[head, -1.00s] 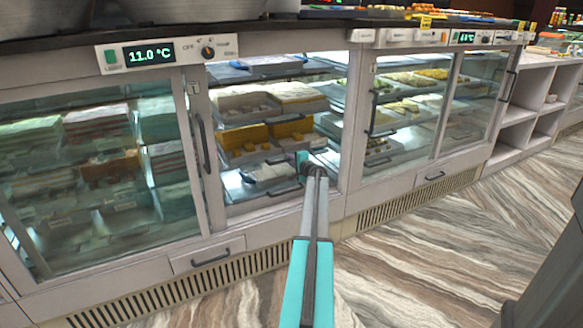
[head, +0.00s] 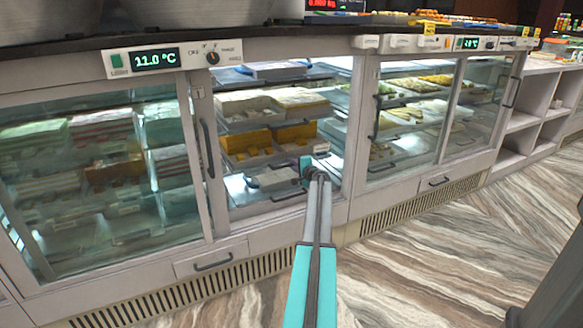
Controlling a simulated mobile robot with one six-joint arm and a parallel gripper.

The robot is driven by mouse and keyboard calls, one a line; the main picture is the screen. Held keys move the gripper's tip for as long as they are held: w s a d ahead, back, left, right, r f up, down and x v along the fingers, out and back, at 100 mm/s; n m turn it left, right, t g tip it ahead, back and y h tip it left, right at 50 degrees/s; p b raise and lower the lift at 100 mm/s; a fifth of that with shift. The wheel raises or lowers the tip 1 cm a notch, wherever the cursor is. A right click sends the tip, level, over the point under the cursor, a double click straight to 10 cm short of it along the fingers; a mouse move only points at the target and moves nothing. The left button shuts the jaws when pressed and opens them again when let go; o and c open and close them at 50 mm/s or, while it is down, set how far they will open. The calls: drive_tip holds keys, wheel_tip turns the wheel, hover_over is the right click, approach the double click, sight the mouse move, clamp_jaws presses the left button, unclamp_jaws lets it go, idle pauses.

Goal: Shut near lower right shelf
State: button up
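The near display cabinet (head: 195,243) has its right-hand opening uncovered, and its shelves show inside. The lower right shelf (head: 238,193) is a metal tray with a pale item on it and a dark bar handle (head: 288,194) at its front edge. I cannot tell how far out it stands. My gripper (head: 305,168) has a teal tip and reaches into this opening, over the right part of the lower shelf. My wrist and arm hide its fingers, so contact with the shelf or handle is unclear.
A glass sliding door (head: 95,185) covers the left half of the near cabinet. Upper shelves hold white boxes (head: 272,102) and orange sweets (head: 270,138). A second glass-fronted cabinet (head: 425,110) adjoins on the right. Marbled floor (head: 440,240) is free in front.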

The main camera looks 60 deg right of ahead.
drive_tip(key=shift+w+d+r, duration=0.15)
drive_tip(key=shift+w+r, duration=0.25)
drive_tip(key=shift+r, duration=0.15)
drive_tip(key=shift+s+a, duration=0.3)
drive_tip(key=shift+s, duration=0.15)
drive_tip(key=f+p+v, duration=0.1)
drive_tip(key=v, duration=1.2)
drive_tip(key=shift+s, duration=0.25)
drive_tip(key=shift+a, duration=0.1)
